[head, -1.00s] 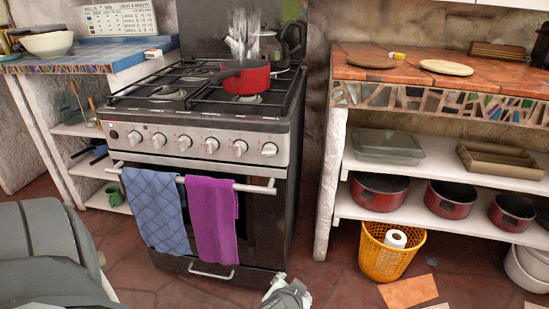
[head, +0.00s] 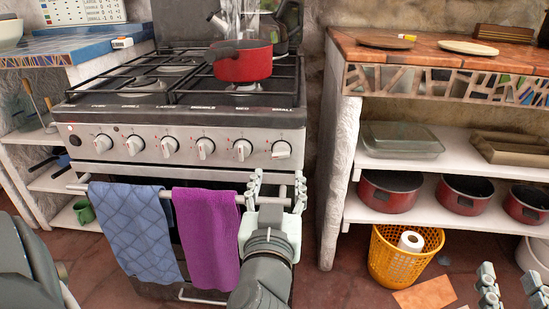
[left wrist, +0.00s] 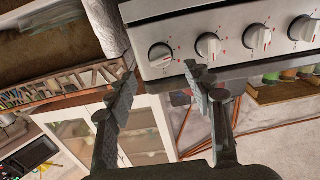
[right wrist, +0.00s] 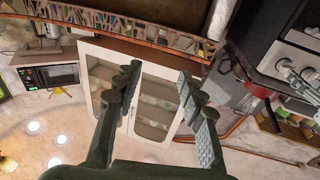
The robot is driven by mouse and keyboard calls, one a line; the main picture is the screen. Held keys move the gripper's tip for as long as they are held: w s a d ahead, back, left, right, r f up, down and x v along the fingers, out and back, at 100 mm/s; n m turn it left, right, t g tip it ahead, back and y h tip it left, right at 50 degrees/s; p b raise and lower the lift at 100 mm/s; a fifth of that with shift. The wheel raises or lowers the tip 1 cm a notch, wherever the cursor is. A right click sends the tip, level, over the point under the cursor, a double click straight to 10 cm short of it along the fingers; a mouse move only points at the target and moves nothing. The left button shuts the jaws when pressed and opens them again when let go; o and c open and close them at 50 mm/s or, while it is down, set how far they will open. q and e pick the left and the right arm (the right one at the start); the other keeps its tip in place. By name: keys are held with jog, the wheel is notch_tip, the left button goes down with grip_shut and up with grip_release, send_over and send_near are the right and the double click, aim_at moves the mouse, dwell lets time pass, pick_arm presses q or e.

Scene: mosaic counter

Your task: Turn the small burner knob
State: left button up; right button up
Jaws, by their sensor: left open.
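The stove (head: 190,115) has a row of several white knobs on its steel front panel. In the left wrist view, knobs (left wrist: 160,55) (left wrist: 208,46) show beyond the open fingers (left wrist: 165,82), not touched. My right gripper (head: 511,285) is open and empty at the lower right; its spread fingers (right wrist: 158,80) also show in the right wrist view.
A blue towel (head: 135,230) and a purple towel (head: 205,235) hang on the oven handle. A red pot (head: 243,62) stands on the hob. A white shelf unit (head: 345,190) and a yellow basket (head: 400,262) are to the right.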

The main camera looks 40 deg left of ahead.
aim_at(281, 157)
pick_arm(q)
jog(key=x, duration=0.7)
jog(key=shift+w+a+r+p, duration=0.1)
jog(key=shift+w+a+p, duration=0.15)
jog(key=shift+p, duration=0.15)
pick_arm(e)
jog(key=f, duration=0.1)
jog(key=d+f+g, duration=0.1)
jog(key=f+h, duration=0.1)
jog(key=shift+w+d+f+g, duration=0.2)
jog(key=shift+d+g, duration=0.05)
jog(key=shift+g, duration=0.15)
